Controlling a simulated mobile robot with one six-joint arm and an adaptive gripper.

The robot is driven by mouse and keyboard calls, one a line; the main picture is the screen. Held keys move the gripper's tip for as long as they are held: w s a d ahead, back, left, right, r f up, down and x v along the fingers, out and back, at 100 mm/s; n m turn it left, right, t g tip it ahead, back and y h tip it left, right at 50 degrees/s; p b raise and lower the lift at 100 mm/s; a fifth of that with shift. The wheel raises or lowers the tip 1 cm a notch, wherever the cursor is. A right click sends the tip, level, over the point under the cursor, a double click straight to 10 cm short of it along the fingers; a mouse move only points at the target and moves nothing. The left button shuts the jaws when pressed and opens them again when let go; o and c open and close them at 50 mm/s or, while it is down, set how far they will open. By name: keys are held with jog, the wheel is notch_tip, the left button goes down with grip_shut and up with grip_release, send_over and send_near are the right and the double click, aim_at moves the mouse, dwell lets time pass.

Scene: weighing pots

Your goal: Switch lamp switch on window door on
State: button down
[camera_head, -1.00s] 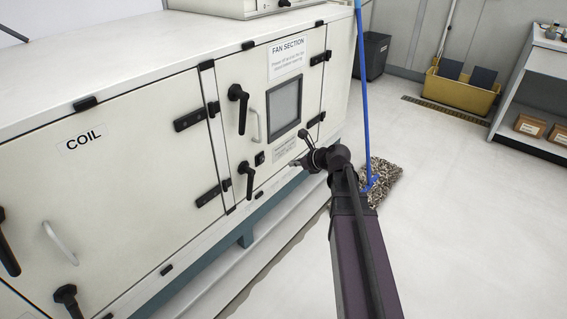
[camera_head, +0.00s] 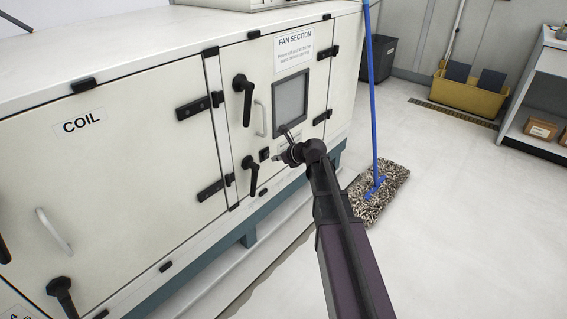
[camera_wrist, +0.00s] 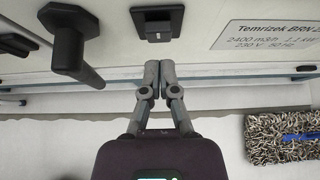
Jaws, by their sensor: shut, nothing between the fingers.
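The lamp switch (camera_head: 264,154) is a small black square on the fan section door (camera_head: 262,191), below the window (camera_head: 290,102). In the wrist view the switch (camera_wrist: 157,23) sits at the top centre, with a raised rocker or knob on its plate; its on or off state cannot be told. My gripper (camera_head: 279,158) is just right of the switch in the head view. In the wrist view my gripper (camera_wrist: 160,66) has its fingertips together and empty, below the switch in the picture and apparently apart from it.
Black door handles (camera_head: 243,98) and (camera_head: 251,172) stick out left of the switch; the lower handle (camera_wrist: 72,45) is close in the wrist view. A rating label (camera_wrist: 268,32) is right of the switch. A mop (camera_head: 380,190) stands on the floor at right, with open floor beyond.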

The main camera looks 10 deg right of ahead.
jog(key=shift+w+a+r, duration=0.2)
jog(key=shift+w+a, duration=0.35)
jog(key=shift+w, duration=0.15)
